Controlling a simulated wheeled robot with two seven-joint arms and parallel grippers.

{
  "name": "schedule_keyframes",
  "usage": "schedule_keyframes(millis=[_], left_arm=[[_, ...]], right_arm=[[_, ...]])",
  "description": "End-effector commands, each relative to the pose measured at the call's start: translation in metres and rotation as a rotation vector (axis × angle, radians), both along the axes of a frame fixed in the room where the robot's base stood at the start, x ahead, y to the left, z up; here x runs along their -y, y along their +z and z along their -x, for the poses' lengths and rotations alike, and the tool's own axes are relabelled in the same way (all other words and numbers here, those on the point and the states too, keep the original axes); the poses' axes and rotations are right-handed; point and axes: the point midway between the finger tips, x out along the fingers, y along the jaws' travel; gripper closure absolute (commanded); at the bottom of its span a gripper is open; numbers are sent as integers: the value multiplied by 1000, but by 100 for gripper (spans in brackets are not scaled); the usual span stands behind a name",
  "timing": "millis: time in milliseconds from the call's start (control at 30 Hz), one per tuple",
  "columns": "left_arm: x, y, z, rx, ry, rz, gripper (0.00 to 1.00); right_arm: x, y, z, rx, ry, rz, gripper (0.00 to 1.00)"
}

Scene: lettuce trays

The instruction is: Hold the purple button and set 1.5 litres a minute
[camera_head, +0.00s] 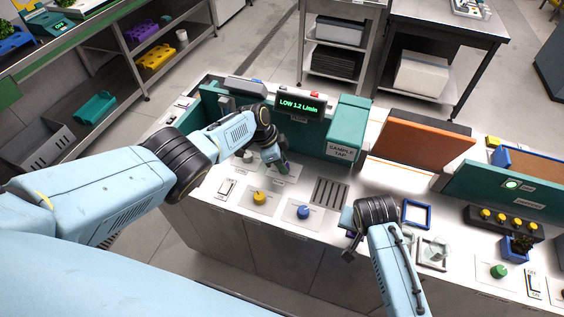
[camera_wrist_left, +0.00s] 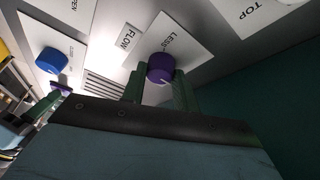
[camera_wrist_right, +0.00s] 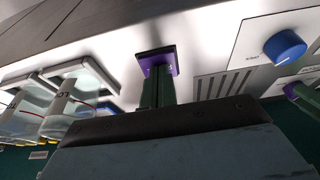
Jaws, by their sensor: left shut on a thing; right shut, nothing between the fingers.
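A purple knob (camera_wrist_left: 160,68) with a white pointer line sits on a white plate marked LESS, beside a FLOW label. My left gripper (camera_head: 280,166) is shut around it, one finger on each side in the left wrist view. The green display (camera_head: 300,105) reads "LOW 1.2 L/min". A square purple button (camera_wrist_right: 157,60) with a dark edge shows in the right wrist view. My right gripper (camera_wrist_right: 157,88) is shut and empty, its tips at the button; I cannot tell how far it is pressed. In the head view my right wrist mostly hides the button.
A yellow knob (camera_head: 258,197) and a blue knob (camera_head: 303,212) stand on the counter near a slotted drain (camera_head: 329,192). The teal SAMPLE TAP housing (camera_head: 346,130) rises behind. A blue frame (camera_head: 416,214) and clear containers (camera_wrist_right: 75,95) lie right of my right gripper in the head view.

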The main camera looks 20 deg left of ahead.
Motion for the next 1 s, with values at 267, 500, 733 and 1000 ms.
schedule_keyframes(millis=[267,500,733,1000], left_arm=[[-1,-2,1,-2,-69,-3,93],[-1,-3,3,-4,-86,-2,93],[0,-3,3,-5,-85,-2,93],[0,-2,2,-2,-84,-1,48]], right_arm=[[2,-5,4,-14,-1,6,100],[2,-5,4,-14,-1,6,100],[2,-5,4,-13,-1,6,100],[2,-5,4,-13,-1,5,100]])
